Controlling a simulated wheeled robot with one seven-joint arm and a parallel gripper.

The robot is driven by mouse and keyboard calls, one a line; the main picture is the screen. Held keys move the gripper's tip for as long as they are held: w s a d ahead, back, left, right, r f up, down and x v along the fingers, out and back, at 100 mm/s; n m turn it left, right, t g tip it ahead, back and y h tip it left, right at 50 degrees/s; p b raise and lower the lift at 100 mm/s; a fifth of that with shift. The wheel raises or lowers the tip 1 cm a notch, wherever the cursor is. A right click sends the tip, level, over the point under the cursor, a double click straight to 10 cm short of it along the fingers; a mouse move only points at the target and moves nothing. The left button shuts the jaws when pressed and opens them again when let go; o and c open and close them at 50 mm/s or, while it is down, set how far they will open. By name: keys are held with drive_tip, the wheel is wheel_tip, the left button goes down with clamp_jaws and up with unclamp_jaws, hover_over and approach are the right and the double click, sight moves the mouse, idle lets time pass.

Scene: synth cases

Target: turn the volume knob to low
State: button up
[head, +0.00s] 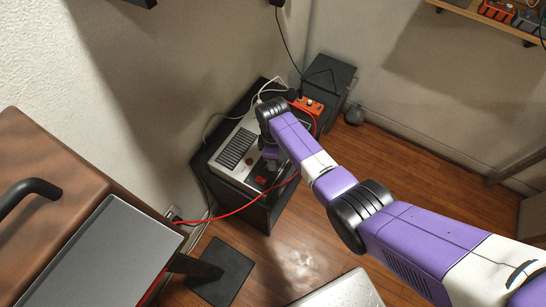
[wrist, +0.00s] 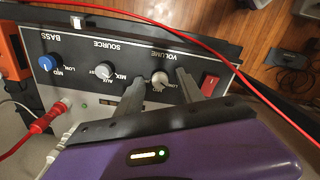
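The volume knob (wrist: 160,79) is a small pale round knob on the dark panel of the amplifier (wrist: 95,60), under an upside-down VOLUME label. A small LOW mark shows beside it; I cannot clearly tell where its pointer aims. My gripper (wrist: 158,76) is open, with one dark finger on each side of the knob and gaps showing between. Whether either finger touches the knob is not clear. In the head view my gripper (head: 268,163) is over the amplifier (head: 236,148), and my arm hides the knob.
The panel also has a source knob (wrist: 104,71), a blue knob (wrist: 47,62) and a red switch (wrist: 209,81). A red cable (wrist: 215,45) crosses over the panel's far edge. An orange box (head: 308,105) stands behind the amplifier. A black cabinet (head: 262,213) carries the amplifier.

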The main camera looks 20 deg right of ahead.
drive_tip(key=shift+r, duration=3.9)
